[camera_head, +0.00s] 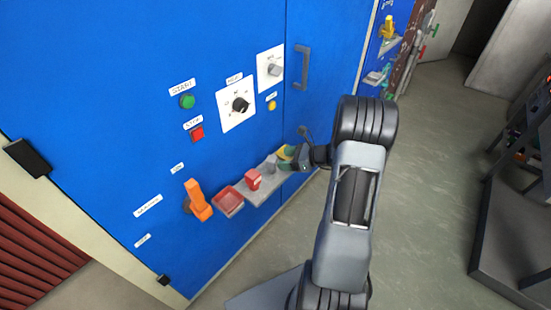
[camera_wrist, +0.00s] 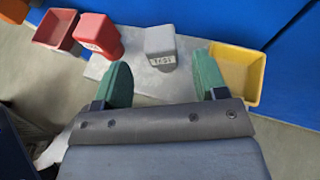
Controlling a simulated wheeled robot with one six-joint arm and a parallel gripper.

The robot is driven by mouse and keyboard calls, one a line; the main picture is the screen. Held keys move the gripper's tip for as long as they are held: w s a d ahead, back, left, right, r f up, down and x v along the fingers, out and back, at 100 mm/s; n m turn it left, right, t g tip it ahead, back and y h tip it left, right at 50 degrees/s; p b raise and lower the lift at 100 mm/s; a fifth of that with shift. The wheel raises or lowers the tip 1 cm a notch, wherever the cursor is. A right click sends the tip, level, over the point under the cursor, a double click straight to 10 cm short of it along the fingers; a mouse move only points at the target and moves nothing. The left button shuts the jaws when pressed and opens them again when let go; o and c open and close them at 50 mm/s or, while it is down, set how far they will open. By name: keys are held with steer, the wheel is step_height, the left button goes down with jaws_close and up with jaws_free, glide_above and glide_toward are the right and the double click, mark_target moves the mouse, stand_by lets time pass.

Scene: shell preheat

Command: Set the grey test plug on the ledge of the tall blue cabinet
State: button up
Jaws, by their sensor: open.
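The grey test plug (camera_wrist: 160,42) stands on the light grey ledge (camera_wrist: 148,84) of the tall blue cabinet (camera_head: 120,90). The plug also shows small in the head view (camera_head: 270,166), at the ledge's right part. My gripper (camera_wrist: 162,63) is open and empty, with its two green fingers apart. In the wrist view the plug appears just beyond the fingertips, between their lines, with a gap on each side. No finger appears to grip it. In the head view my gripper (camera_head: 287,157) is close to the ledge's right end.
A red plug (camera_wrist: 100,37) stands left of the grey one on the ledge. A red tray (camera_wrist: 55,29) is at the ledge's left and a yellow tray (camera_wrist: 238,72) at its right. An orange handle (camera_head: 198,200) juts out farther left. Open floor (camera_head: 430,130) lies right.

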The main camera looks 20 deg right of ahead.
steer(key=v, duration=0.5)
steer(key=s+a+r+n+g+h, duration=0.3)
steer(key=s+a+r+n+h, duration=0.2)
steer(key=n, duration=0.8)
steer(key=s+a+r+n+g+h, duration=0.3)
steer(key=s+a+r+n, duration=0.3)
steer(key=s+a+n, duration=0.5)
steer(key=a+n+h, duration=0.1)
steer(key=n, duration=0.1)
steer(key=shift+a+r+n+h+p, duration=0.2)
steer(key=shift+n+h+p, duration=0.1)
steer(key=shift+h+p, duration=0.1)
step_height(320, 180, up, 18)
steer(key=p, duration=1.7)
steer(key=shift+s+a, duration=0.15)
steer(key=shift+a, duration=0.15)
steer(key=shift+r, duration=0.2)
steer(key=shift+c, duration=0.4)
